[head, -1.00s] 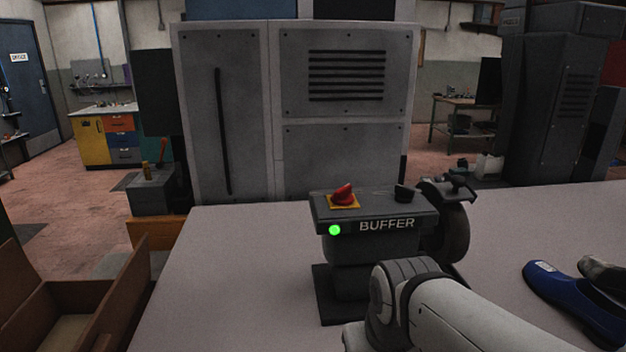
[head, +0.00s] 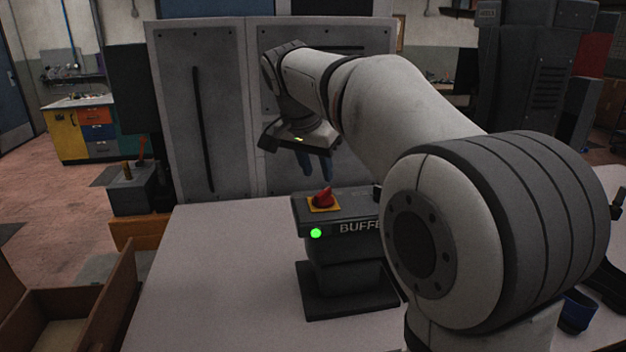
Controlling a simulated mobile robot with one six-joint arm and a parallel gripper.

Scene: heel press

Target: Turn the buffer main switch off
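The buffer (head: 345,260) is a dark machine standing on the light table, with a lit green lamp (head: 316,233) on its front. Its main switch (head: 323,197) is a red rotary knob on a yellow plate on top, at the left. The knob sits at a slant to the plate. My gripper (head: 316,172) points down above and just behind the switch in the picture, with its dark fingers apart from the knob. The fingers look empty, but their gap is too small to judge. My arm hides the right part of the buffer.
The table (head: 215,270) is clear to the left of the buffer. A blue shoe (head: 577,312) shows partly behind my arm at the right. A brown open box (head: 75,305) is at the lower left. A grey cabinet (head: 200,120) stands behind the table.

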